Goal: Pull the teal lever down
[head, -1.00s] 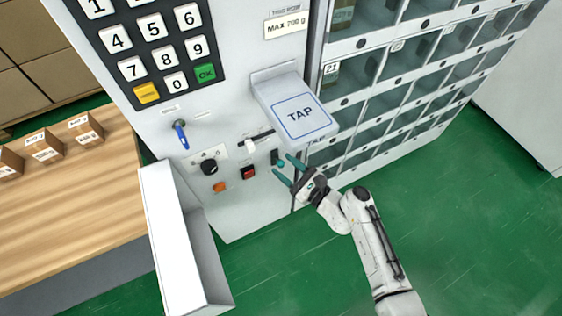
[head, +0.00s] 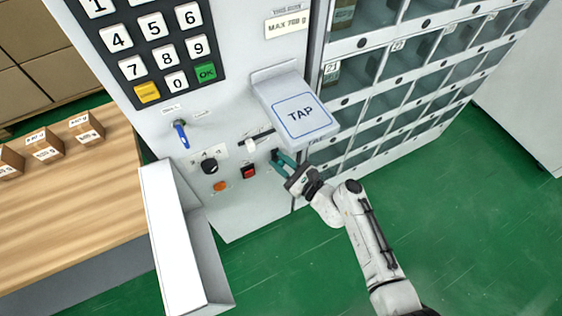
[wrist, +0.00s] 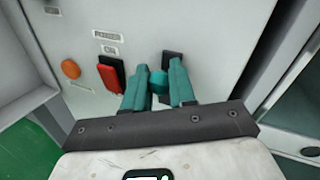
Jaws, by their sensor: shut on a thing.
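The teal lever (wrist: 159,82) shows in the wrist view as a round teal knob between my gripper's fingers. Its dark slot plate (wrist: 172,57) is on the white panel just beyond. My gripper (wrist: 159,80) has teal fingers, one on each side of the knob, and is shut on it. In the head view my gripper (head: 281,160) is against the panel below the TAP pad, and its fingers mostly hide the lever.
Left of the lever are a red rocker switch (head: 249,172), an orange button (head: 220,186) and a black dial (head: 209,166). The TAP pad (head: 300,115) juts out above. A white chute (head: 172,225) stands at lower left, and glass compartments (head: 390,100) are on the right.

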